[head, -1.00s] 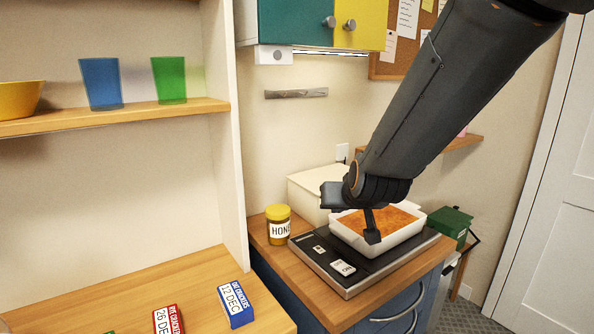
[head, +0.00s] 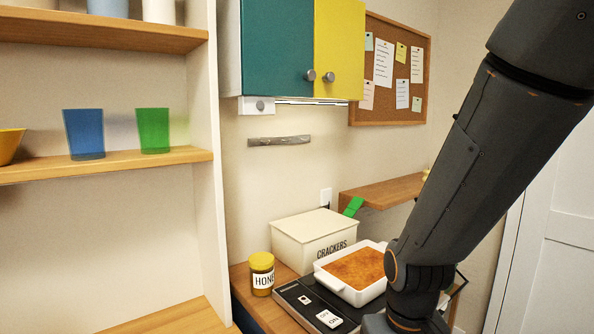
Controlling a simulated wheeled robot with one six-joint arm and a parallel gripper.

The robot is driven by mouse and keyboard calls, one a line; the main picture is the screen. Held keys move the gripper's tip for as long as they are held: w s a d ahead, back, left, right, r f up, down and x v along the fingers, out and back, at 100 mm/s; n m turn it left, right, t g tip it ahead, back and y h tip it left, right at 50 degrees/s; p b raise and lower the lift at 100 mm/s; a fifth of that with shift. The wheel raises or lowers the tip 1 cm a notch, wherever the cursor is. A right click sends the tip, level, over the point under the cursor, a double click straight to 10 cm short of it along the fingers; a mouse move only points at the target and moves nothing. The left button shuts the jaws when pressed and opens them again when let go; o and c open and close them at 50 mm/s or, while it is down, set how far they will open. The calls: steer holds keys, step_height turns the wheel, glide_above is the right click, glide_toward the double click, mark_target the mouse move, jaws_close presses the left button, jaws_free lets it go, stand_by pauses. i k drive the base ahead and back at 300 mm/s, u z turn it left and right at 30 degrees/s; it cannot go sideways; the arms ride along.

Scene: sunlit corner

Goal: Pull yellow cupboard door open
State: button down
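The yellow cupboard door (head: 340,48) is at the upper middle of the head view. It looks shut, flush beside the teal door (head: 277,48). Its round grey knob (head: 328,77) is near its lower left corner, close to the teal door's knob (head: 309,75). My arm comes in from the upper right and hangs down in front of the counter. My gripper's fingers are out of the picture or hidden at the bottom edge, below and to the right of the yellow door, well apart from it.
Below the cupboard, the counter holds a honey jar (head: 262,274), a crackers box (head: 314,239) and a white baking dish (head: 322,277) on a dark scale (head: 295,297). A corkboard (head: 424,75) hangs right of the cupboard. A wooden shelf (head: 384,192) juts out below it.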

mark_target(339, 26)
steer(key=z, duration=0.5)
steer(key=k, duration=0.55)
steer(key=z, duration=0.7)
steer(key=i, duration=1.2)
steer(key=u, duration=0.7)
